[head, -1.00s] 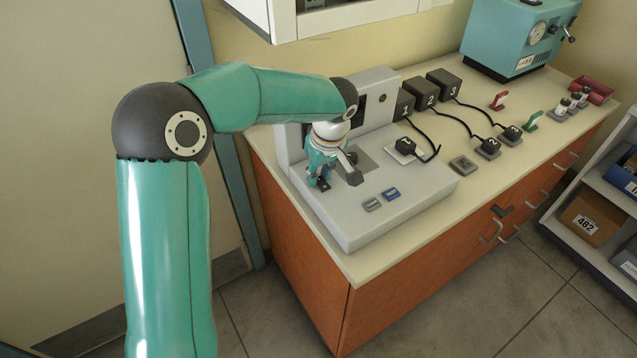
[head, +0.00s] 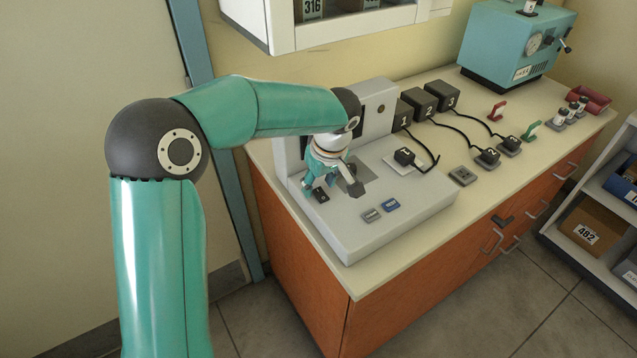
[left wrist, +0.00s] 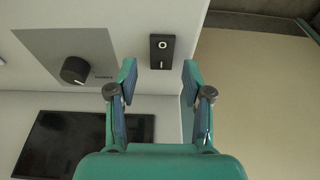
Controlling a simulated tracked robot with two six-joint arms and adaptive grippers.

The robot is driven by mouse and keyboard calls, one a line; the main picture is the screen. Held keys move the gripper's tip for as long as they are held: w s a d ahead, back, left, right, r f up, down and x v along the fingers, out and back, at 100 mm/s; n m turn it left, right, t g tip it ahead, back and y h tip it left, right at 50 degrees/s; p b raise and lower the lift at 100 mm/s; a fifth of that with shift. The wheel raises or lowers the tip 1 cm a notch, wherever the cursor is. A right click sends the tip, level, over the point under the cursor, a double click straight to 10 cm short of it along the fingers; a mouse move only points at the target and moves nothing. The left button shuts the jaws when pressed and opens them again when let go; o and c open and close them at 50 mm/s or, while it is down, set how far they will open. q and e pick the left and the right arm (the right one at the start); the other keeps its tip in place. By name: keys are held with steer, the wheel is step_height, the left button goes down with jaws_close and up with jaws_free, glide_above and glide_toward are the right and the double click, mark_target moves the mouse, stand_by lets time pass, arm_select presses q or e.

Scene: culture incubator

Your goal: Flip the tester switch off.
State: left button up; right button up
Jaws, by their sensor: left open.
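The tester is a grey bench unit (head: 398,222) with an upright back panel, on the left end of the counter. I cannot tell which side is pressed. My left gripper (head: 333,188) is open and empty, pointing down over the tester top. In the left wrist view its fingertips (left wrist: 160,77) are spread either side of the switch's line, apart from it. My right gripper is not in view.
A black knob (left wrist: 75,70) on a grey plate and a dark screen (left wrist: 72,145) lie near the switch. Black numbered adapters (head: 422,102) with cables stand right of the tester. A white wall cabinet (head: 345,25) hangs above. A turquoise machine (head: 512,45) stands at the back.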

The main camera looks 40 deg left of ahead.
arm_select(q)
steer(key=v, duration=1.1)
steer(key=shift+r, duration=0.2)
